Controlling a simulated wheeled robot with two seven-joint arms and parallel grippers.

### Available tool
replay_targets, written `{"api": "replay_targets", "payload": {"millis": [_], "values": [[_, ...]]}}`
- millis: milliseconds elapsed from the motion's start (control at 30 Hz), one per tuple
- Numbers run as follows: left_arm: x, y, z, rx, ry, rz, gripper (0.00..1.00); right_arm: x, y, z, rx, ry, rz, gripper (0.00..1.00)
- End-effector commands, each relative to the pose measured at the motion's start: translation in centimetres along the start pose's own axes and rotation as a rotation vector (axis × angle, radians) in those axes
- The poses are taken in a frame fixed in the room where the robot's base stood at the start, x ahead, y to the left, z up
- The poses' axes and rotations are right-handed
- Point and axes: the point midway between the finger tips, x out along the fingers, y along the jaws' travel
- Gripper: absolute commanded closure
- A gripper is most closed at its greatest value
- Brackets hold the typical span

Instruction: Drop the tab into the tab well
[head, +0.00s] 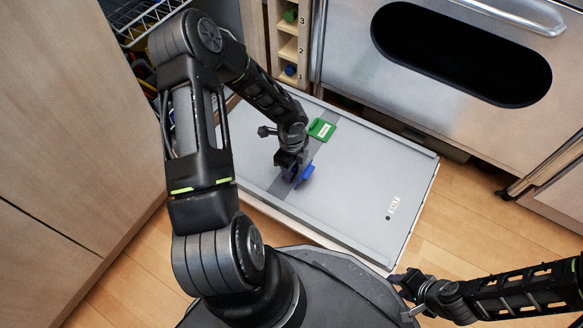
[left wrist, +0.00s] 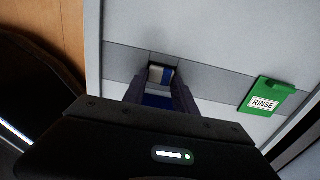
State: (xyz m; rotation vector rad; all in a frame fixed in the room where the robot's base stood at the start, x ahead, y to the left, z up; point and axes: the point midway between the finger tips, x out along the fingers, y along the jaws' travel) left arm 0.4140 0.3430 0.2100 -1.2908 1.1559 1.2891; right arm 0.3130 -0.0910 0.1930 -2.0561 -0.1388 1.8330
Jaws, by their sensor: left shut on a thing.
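My left gripper (head: 290,175) is low over the middle of the grey door panel and shut on a small tab. In the left wrist view a small white-and-blue piece, which looks like the tab (left wrist: 161,74), shows at the fingertips (left wrist: 160,85). The well around it is mostly hidden by the fingers. I cannot tell whether the tab is inside it or just above. A blue flap (head: 308,174) stands tilted beside the fingertips; blue also shows between the fingers in the left wrist view. My right gripper (head: 402,293) is off the panel's front right corner, its fingers apparently apart and empty.
A green RINSE lid (head: 322,129) lies beyond the left gripper on the lowered door panel (head: 370,165). A SALT mark (head: 393,205) is at right. A wooden rack (head: 289,50) with numbered compartments stands behind, holding green and blue pieces. A steel cooker front (head: 345,65) borders the back.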

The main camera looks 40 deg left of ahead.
Motion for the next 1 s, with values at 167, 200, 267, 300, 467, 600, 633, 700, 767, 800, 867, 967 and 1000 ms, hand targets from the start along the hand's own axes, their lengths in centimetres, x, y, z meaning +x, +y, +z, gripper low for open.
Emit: {"api": "replay_targets", "payload": {"millis": [167, 200, 267, 300, 467, 600, 633, 700, 767, 800, 867, 967, 1000], "values": [[0.0, 0.0, 0.0, 0.0, 0.0, 0.0, 1.0, 0.0, 0.0, 0.0, 0.0, 0.0, 0.0, 0.64], [0.0, 0.0, 0.0, 0.0, 0.0, 0.0, 1.0, 0.0, 0.0, 0.0, 0.0, 0.0, 0.0, 0.64], [0.0, 0.0, 0.0, 0.0, 0.0, 0.0, 1.0, 0.0, 0.0, 0.0, 0.0, 0.0, 0.0, 0.64], [0.0, 0.0, 0.0, 0.0, 0.0, 0.0, 0.66, 0.0, 0.0, 0.0, 0.0, 0.0, 0.0, 0.64], [0.0, 0.0, 0.0, 0.0, 0.0, 0.0, 0.53, 0.0, 0.0, 0.0, 0.0, 0.0, 0.0, 0.64], [0.0, 0.0, 0.0, 0.0, 0.0, 0.0, 0.41, 0.0, 0.0, 0.0, 0.0, 0.0, 0.0, 0.64], [0.0, 0.0, 0.0, 0.0, 0.0, 0.0, 0.41, 0.0, 0.0, 0.0, 0.0, 0.0, 0.0, 0.64], [0.0, 0.0, 0.0, 0.0, 0.0, 0.0, 0.41, 0.0, 0.0, 0.0, 0.0, 0.0, 0.0, 0.64], [0.0, 0.0, 0.0, 0.0, 0.0, 0.0, 0.41, 0.0, 0.0, 0.0, 0.0, 0.0, 0.0, 0.64], [0.0, 0.0, 0.0, 0.0, 0.0, 0.0, 0.41, 0.0, 0.0, 0.0, 0.0, 0.0, 0.0, 0.64], [-0.1, 0.0, 0.0, 0.0, 0.0, 0.0, 0.41, 0.0, 0.0, 0.0, 0.0, 0.0, 0.0, 0.64], [-0.6, 0.0, 0.0, 0.0, -0.001, -0.001, 0.41, -0.3, -0.1, 0.0, 0.0, -0.001, 0.0, 0.64], [-1.0, 0.0, 0.1, 0.0, -0.001, -0.001, 0.41, -0.5, -0.2, 0.1, 0.0, -0.001, 0.001, 0.64]]}}
